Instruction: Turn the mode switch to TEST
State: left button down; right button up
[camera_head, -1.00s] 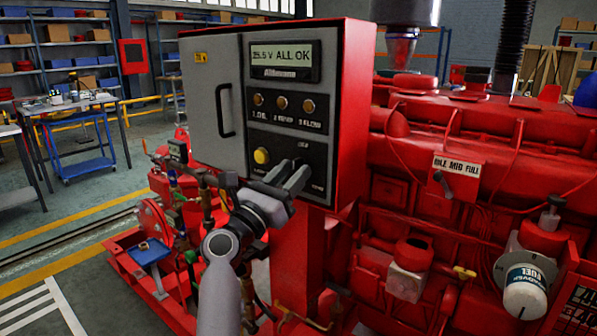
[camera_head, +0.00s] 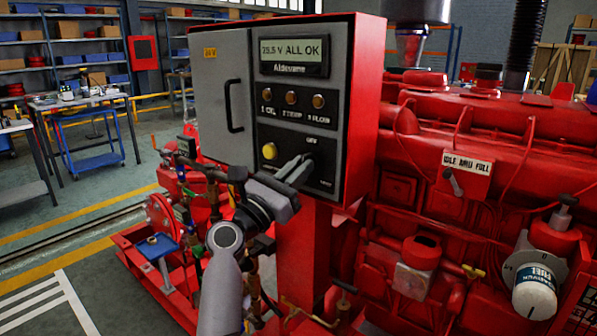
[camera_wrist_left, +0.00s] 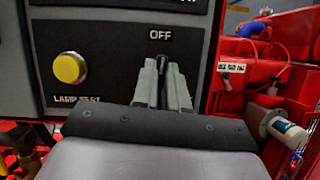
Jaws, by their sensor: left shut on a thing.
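The mode switch is a black knob on the dark lower panel of the control box. In the left wrist view the mode switch (camera_wrist_left: 173,78) stands between my left gripper's fingers, roughly upright, under the OFF label (camera_wrist_left: 160,34). In the head view my left gripper (camera_head: 298,168) reaches the panel from the lower left and is shut on the mode switch, whose knob is mostly hidden by the fingers. The TEST label (camera_head: 325,183) is small and blurred, at the lower right of the switch. My right gripper is not in view.
A yellow lamp-test button (camera_head: 269,151) sits left of the switch; it also shows in the left wrist view (camera_wrist_left: 69,68).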

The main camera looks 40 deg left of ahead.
pick_arm(q)
jog(key=m+g+h, duration=0.1)
jog(key=m+g, duration=0.1)
jog(key=m, duration=0.4)
jog(key=m+g+h+p, duration=0.1)
jog(key=m+g+h, duration=0.1)
jog(key=m, duration=0.5)
jog(key=m+g+h, duration=0.2)
jog(key=m, duration=0.5)
jog(key=shift+a+r, duration=0.25)
jog(key=shift+r, duration=0.1)
jog(key=shift+m+p, duration=0.3)
jog(key=shift+m, duration=0.1)
jog(key=c, duration=1.2)
grip_release()
jog(key=shift+w, duration=0.1)
jog(key=shift+o, duration=0.2)
jog(key=shift+f, duration=0.1)
jog(key=b+v, duration=0.1)
jog(key=v, duration=0.6)
